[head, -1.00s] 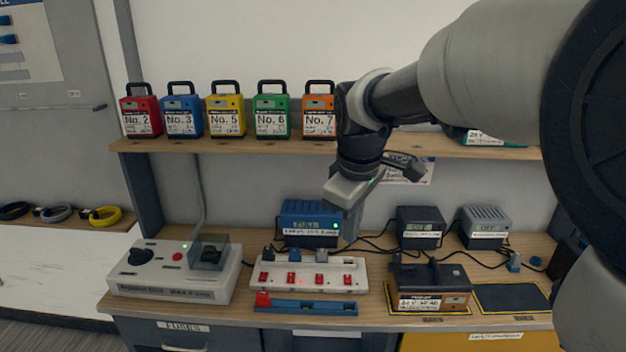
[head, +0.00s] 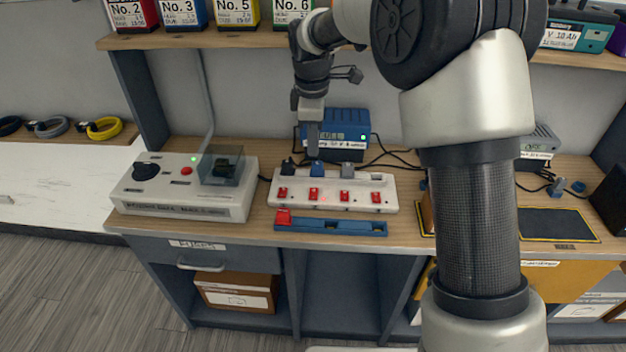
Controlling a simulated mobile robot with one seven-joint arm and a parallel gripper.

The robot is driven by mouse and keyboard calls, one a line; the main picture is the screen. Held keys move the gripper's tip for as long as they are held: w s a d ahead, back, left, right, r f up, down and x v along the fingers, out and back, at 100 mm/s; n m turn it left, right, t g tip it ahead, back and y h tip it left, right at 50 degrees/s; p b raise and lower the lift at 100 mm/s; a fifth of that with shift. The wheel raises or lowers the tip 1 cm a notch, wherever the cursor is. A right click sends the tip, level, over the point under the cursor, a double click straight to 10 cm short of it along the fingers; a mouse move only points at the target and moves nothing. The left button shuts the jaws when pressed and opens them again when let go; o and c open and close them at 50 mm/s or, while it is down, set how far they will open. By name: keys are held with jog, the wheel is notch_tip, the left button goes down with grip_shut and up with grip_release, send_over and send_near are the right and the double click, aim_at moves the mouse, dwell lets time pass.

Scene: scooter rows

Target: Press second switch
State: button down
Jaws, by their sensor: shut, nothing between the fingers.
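A white power strip (head: 392,192) lies on the bench with several red switches in a row. The second switch from the left (head: 314,195) is in plain view on the strip's front part. A blue plug (head: 317,168) sits at the strip's back edge behind that switch, with a dark plug (head: 288,166) to its left. My gripper (head: 313,152) points down with its fingers shut and empty. In the picture its tips are just above the blue plug and behind the second switch; whether they touch the plug I cannot tell.
A blue charger (head: 350,130) stands behind the strip. A blue tray (head: 340,226) with a red piece (head: 283,216) lies in front. A white control box (head: 185,205) stands left. My arm hides part of the bench's right side.

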aim_at(313, 195)
jog(key=f, duration=0.4)
jog(key=w+f+b, duration=0.1)
jog(key=f, duration=0.4)
jog(key=f+b, duration=0.1)
jog(key=f, duration=0.4)
jog(key=shift+w, duration=0.35)
jog(key=shift+w+f, duration=0.1)
jog(key=shift+f, duration=0.1)
jog(key=shift+s+f, duration=0.1)
jog(key=shift+s, duration=0.15)
jog(key=shift+s, duration=0.65)
